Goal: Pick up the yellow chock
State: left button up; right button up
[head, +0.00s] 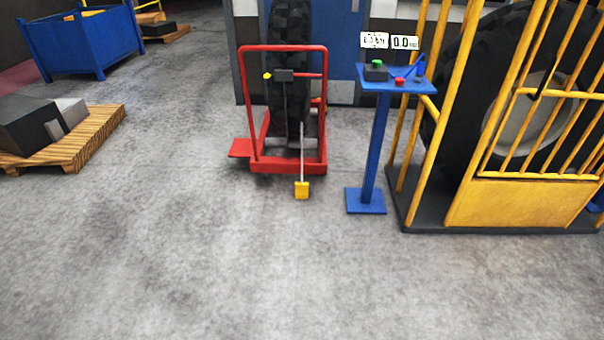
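A small yellow block, which looks like the yellow chock (302,190), is on the floor at the front of a red wheeled-tyre stand (288,167). A thin pale rod (302,150) rises from it, up in front of the black tyre (290,30) held in the stand. I cannot tell whether the block touches the stand's base. Neither of my grippers is in view.
A blue pedestal (372,150) with buttons and readouts stands just right of the stand. A yellow cage (520,200) holding a large tyre is further right. A wooden pallet (95,140) with dark castings lies at left, a blue bin (85,45) behind. The foreground floor is clear.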

aim_at(301, 187)
jog(key=i+j, duration=0.1)
jog(key=i, duration=1)
jog(key=i+j, duration=0.15)
jog(key=i, duration=0.95)
jog(key=i+j, duration=0.1)
jog(key=i, duration=1)
